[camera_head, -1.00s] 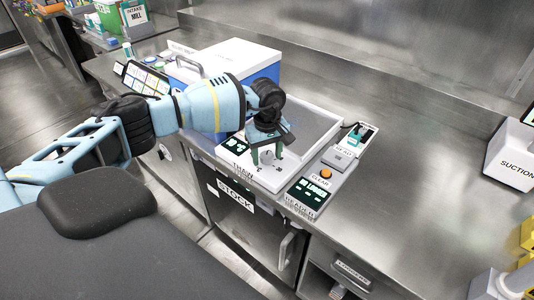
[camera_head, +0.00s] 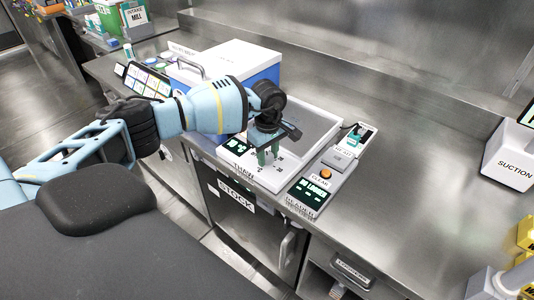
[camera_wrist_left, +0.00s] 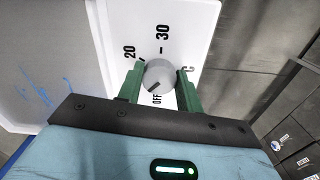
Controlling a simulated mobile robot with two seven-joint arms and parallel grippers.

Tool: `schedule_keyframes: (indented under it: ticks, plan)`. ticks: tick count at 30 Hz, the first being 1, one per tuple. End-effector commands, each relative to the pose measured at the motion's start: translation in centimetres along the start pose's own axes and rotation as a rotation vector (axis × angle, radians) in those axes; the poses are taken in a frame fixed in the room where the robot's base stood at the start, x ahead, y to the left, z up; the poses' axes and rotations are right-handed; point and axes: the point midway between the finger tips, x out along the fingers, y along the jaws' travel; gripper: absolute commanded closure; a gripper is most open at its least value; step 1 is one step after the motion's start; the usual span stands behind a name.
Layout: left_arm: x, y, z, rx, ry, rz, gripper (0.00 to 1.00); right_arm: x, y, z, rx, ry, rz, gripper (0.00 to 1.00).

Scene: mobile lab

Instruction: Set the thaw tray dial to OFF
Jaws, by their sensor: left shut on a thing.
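The thaw tray (camera_head: 319,133) is a white tray with a grey inner surface, set on the steel bench. Its dial (camera_wrist_left: 160,74) is a round grey knob on the white front panel, with marks for 20, 30 and OFF around it. The dark line on the knob slants to the lower left, close to the OFF mark (camera_wrist_left: 157,99). My left gripper (camera_head: 268,158) points down at the panel, its green fingers shut on the dial from both sides. In the head view the fingers mostly hide the dial.
A blue and white box (camera_head: 232,62) stands behind my left arm. A reader with an orange button (camera_head: 325,174) and a small grey device (camera_head: 348,142) lie right of the tray. The bench further right is clear up to the suction unit (camera_head: 512,155).

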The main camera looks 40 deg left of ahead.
Motion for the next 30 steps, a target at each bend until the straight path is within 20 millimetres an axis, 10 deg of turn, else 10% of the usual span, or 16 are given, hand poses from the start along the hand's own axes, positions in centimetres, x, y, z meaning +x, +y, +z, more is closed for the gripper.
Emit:
schedule_keyframes:
  ticks: [30]
  plan:
    - [-0.1,0.2,-0.1,-0.733,0.000,0.001,0.87,-0.8,0.5,-3.0,-0.015,0.051,0.007,1.00]
